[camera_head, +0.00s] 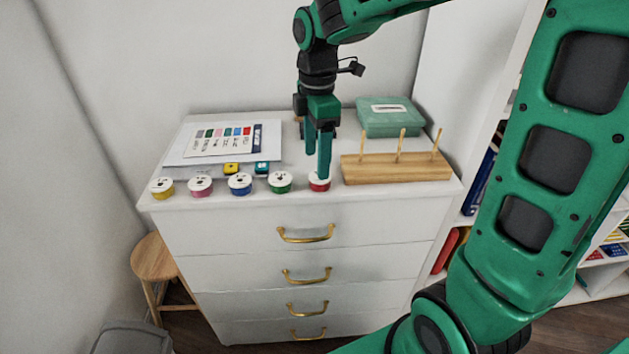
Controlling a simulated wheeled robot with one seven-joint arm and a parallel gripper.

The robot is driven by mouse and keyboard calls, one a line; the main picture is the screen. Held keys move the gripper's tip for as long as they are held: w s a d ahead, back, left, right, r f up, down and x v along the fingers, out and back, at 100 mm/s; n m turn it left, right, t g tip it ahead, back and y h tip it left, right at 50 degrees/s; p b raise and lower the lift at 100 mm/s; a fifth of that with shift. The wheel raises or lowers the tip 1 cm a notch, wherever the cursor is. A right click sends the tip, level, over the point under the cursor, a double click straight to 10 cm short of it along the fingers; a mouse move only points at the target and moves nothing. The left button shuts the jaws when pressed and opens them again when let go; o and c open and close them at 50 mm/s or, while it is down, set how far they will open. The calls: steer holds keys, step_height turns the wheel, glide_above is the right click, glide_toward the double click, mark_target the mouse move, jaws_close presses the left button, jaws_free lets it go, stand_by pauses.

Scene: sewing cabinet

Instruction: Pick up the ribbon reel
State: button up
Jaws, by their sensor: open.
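Several small ribbon reels with white tops stand in a row along the front of the white cabinet top (360,205): yellow (162,190), pink (200,188), blue (240,185), green (280,183) and red (318,186). My gripper (317,166) points down at the red reel with its fingers apart. The nearer finger overlaps the red reel's top in this view. I cannot tell whether it touches the reel. The other finger is behind and slightly left. Part of the red reel's top is hidden by the finger.
A wooden stand with upright pegs (397,172) sits close to the right of the red reel. A green box (390,118) is behind it. A colour chart (232,139) and small yellow (231,168) and teal (262,168) items lie behind the reels.

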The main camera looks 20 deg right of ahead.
steer(key=f, duration=0.5)
steer(key=shift+s+d, duration=0.25)
steer(key=shift+s, duration=0.15)
steer(key=c, duration=1.1)
steer(key=shift+r, duration=0.1)
steer(key=shift+c, duration=0.2)
